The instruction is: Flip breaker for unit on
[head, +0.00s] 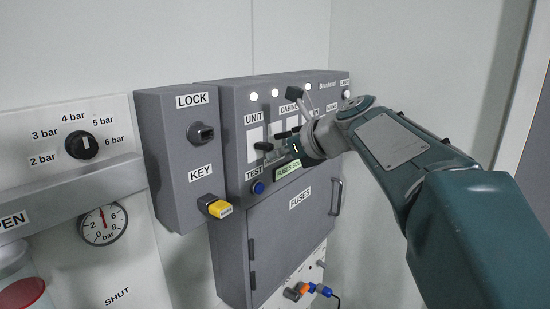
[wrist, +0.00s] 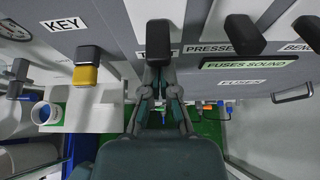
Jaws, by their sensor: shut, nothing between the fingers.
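The breaker under the UNIT label (head: 254,118) has a black lever (head: 263,146) on the grey panel. In the wrist view this lever (wrist: 158,40) stands at the top centre, above the partly covered TEST label. My gripper (head: 275,157) is at the lower left of the breaker row in the head view. In the wrist view my gripper (wrist: 158,82) is shut and empty, its tips just below the lever's lower end. I cannot tell whether they touch it. My wrist hides part of the breaker row in the head view.
More black breaker levers (wrist: 222,36) stand to the right. A blue button (head: 257,187) sits below the TEST label. The lock box (head: 172,150) with its yellow key (head: 214,206) juts out at left. The FUSES door (head: 291,232) has a protruding handle (head: 336,197).

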